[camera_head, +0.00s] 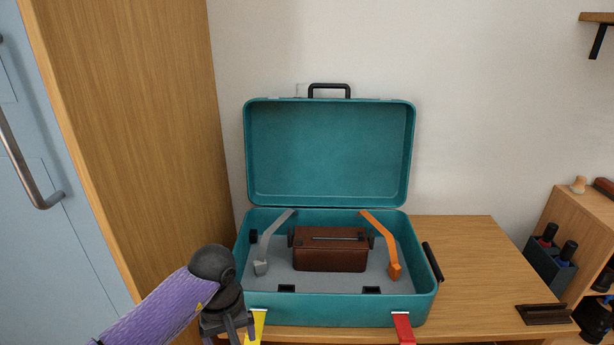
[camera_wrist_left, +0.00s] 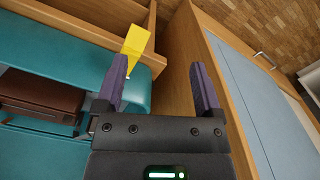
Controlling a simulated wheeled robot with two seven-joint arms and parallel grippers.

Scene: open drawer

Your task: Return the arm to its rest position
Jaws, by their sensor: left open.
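My left arm comes in from the lower left in the head view, with a purple link and a black wrist. My left gripper (camera_head: 229,328) is in front of the case's left front corner. In the left wrist view, the left gripper (camera_wrist_left: 160,85) has its two purple fingers wide apart with nothing between them. The yellow latch (camera_wrist_left: 135,45) lies just beyond the left finger; it also shows in the head view (camera_head: 257,326), partly beside the gripper. The teal case (camera_head: 330,311) stands open on the wooden desk. My right gripper is not in view.
The case holds a brown box (camera_head: 330,250), a grey bracket (camera_head: 271,243) and an orange bracket (camera_head: 382,246). A red latch (camera_head: 403,328) hangs at the front right. A wooden cabinet side (camera_head: 130,130) rises close on the left. The desk right of the case (camera_head: 470,260) is mostly clear.

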